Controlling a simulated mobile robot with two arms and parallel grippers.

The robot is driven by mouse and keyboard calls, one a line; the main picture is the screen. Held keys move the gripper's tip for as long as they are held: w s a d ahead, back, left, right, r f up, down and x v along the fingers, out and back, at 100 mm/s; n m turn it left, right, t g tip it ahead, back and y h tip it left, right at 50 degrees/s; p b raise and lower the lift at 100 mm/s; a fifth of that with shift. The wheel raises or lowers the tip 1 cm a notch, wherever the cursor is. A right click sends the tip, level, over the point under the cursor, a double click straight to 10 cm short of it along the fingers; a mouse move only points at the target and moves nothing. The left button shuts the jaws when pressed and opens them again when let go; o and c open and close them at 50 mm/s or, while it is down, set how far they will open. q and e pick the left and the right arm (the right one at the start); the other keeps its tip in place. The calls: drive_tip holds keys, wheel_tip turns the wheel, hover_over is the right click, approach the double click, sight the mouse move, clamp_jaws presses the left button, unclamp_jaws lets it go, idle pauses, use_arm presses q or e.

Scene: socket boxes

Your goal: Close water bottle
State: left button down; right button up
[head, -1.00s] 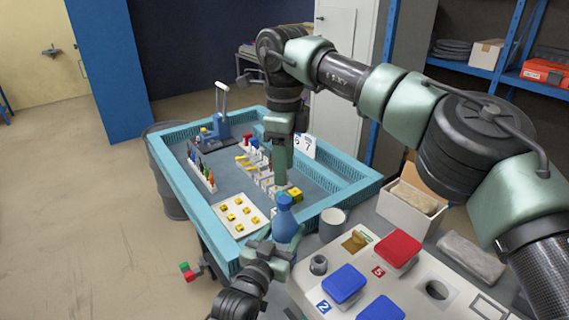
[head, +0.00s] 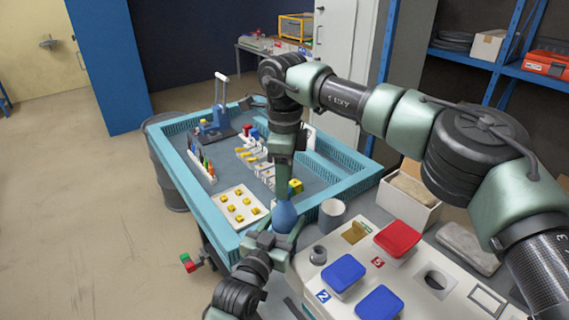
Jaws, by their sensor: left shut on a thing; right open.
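The blue water bottle (head: 284,217) stands upright at the front corner of the blue-rimmed tray table. My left gripper (head: 273,243) is shut on its lower part, coming from below. My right gripper (head: 283,190) points straight down at the bottle from above, at its top. It is open, though its fingers are seen edge-on. The bottle's neck and top are hidden behind the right gripper, so I cannot tell whether a cap is there or whether the fingers touch it.
The tray table (head: 345,196) holds a white board with yellow pieces (head: 240,207) and several small tools.

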drive_tip(key=shift+f, duration=0.9)
drive_tip(key=shift+c, duration=0.4)
clamp_jaws()
drive_tip(key=shift+m, duration=1)
drive_tip(key=shift+o, duration=1.1)
unclamp_jaws()
drive_tip(key=shift+r, duration=0.1)
wheel_tip(320, 180, up, 12)
